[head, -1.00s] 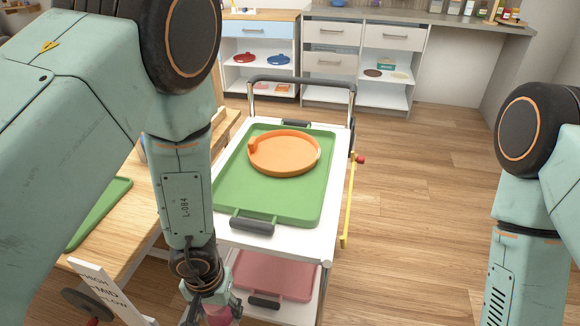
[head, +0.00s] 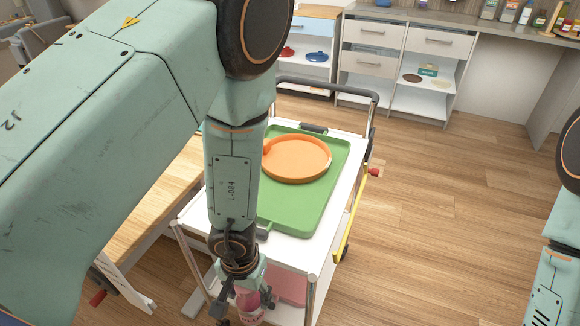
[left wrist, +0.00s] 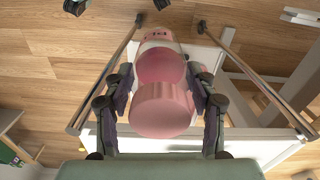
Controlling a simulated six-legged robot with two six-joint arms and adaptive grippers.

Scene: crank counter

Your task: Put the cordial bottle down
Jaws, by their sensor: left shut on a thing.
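The cordial bottle, pink with a pale label band, shows low in the head view (head: 250,306) and in the middle of the left wrist view (left wrist: 162,98). My left gripper (head: 243,293) is shut on it, with a finger on either side in the left wrist view (left wrist: 160,100). The bottle hangs in front of the near end of the white trolley (head: 296,252). In the left wrist view wooden floor shows beyond it. My right arm shows at the right edge of the head view, but its gripper is out of the picture.
A green tray (head: 322,205) holding a round orange tray (head: 300,160) covers much of the trolley top. A pink tray (head: 291,287) lies on its lower shelf. A wooden counter (head: 150,215) stands left. The floor to the right (head: 430,200) is clear.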

